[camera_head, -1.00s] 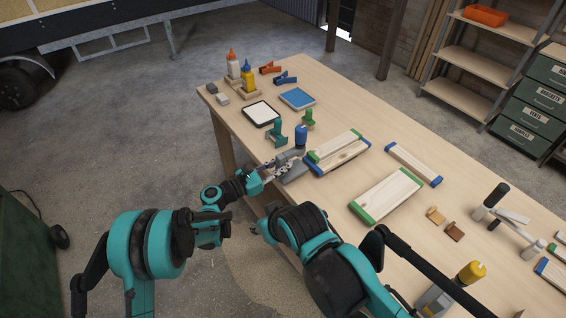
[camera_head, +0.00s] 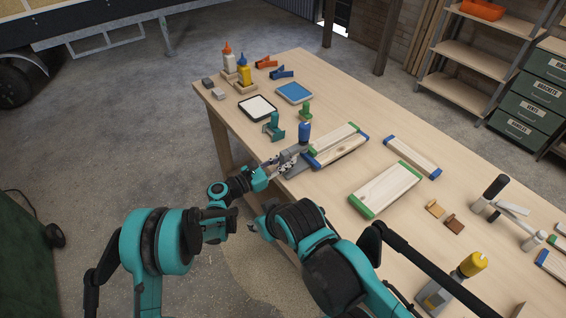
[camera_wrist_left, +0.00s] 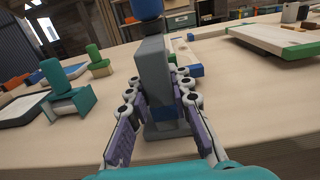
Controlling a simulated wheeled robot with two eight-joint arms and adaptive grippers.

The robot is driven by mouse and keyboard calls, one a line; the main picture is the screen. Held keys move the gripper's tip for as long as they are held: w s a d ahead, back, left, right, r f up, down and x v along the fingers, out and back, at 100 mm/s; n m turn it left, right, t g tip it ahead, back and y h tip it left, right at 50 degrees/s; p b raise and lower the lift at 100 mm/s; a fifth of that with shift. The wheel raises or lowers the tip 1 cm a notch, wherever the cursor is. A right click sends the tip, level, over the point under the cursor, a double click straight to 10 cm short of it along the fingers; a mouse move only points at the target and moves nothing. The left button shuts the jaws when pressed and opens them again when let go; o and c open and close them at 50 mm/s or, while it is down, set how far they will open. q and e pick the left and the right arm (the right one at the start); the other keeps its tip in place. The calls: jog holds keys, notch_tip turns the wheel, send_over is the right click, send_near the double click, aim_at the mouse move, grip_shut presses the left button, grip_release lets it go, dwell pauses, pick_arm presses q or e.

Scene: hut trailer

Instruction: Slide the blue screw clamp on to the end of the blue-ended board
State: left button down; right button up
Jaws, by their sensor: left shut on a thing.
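The blue screw clamp has a grey body (camera_wrist_left: 153,70) and a blue handle (camera_head: 304,131), and stands upright at the table's near edge. My left gripper (camera_head: 283,164) is shut on its grey body; its fingers (camera_wrist_left: 157,100) flank the body in the left wrist view. A blue-ended board (camera_head: 340,154) lies just right of the clamp, beside a pale board (camera_head: 335,138) with a green left end. A blue end (camera_wrist_left: 196,70) shows right of the clamp in the left wrist view. Whether the clamp is around the board end is hidden.
A green-ended board (camera_head: 386,189) and a narrow board (camera_head: 412,156) lie to the right. A yellow-handled clamp (camera_head: 470,266) stands at lower right. Bare wood lies between them.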

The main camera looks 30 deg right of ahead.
aim_at(298, 164)
pick_arm(q)
jog(key=shift+w+d+b, duration=0.2)
jog(key=shift+d+b, duration=0.2)
jog(key=shift+d, duration=2)
jog(key=c, duration=1.3)
grip_release()
